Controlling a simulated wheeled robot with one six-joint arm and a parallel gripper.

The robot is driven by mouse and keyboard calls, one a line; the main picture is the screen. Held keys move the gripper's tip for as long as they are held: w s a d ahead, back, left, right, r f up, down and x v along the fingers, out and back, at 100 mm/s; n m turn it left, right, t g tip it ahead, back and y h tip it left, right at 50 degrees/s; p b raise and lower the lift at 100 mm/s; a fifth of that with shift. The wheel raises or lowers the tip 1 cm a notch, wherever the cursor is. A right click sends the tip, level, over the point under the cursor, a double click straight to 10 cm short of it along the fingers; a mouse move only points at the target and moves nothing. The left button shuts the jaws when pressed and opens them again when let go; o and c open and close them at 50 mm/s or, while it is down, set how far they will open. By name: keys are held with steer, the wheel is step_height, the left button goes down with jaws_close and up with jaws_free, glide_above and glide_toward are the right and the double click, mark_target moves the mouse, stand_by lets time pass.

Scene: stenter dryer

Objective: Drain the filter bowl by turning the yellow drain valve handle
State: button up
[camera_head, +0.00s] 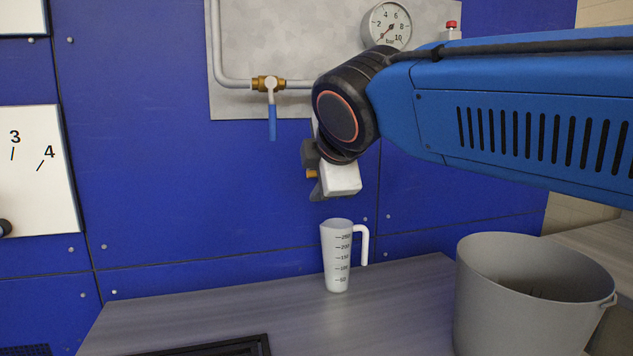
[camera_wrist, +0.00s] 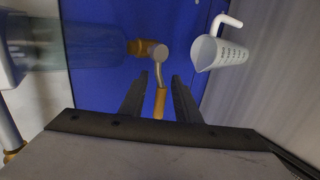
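In the wrist view the yellow drain valve handle (camera_wrist: 160,102) hangs from a grey lever on a brass valve body (camera_wrist: 148,48). The valve sits at the end of the translucent filter bowl (camera_wrist: 90,45). My gripper (camera_wrist: 156,84) is open, with one finger on each side of the handle and visible gaps between. In the head view my gripper (camera_head: 316,187) is in front of the blue panel, above the measuring jug. My arm hides the filter bowl there, and only a small brass-coloured bit shows beside the gripper.
The measuring jug (camera_head: 337,262) stands upright on the grey bench (camera_head: 220,312), and it also shows in the wrist view (camera_wrist: 222,52). A grey bucket (camera_head: 520,315) is at the right. A blue-handled valve (camera_head: 271,120) and a pressure gauge (camera_head: 389,26) are above.

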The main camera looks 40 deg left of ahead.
steer(key=v, duration=1.7)
steer(key=shift+d, duration=0.2)
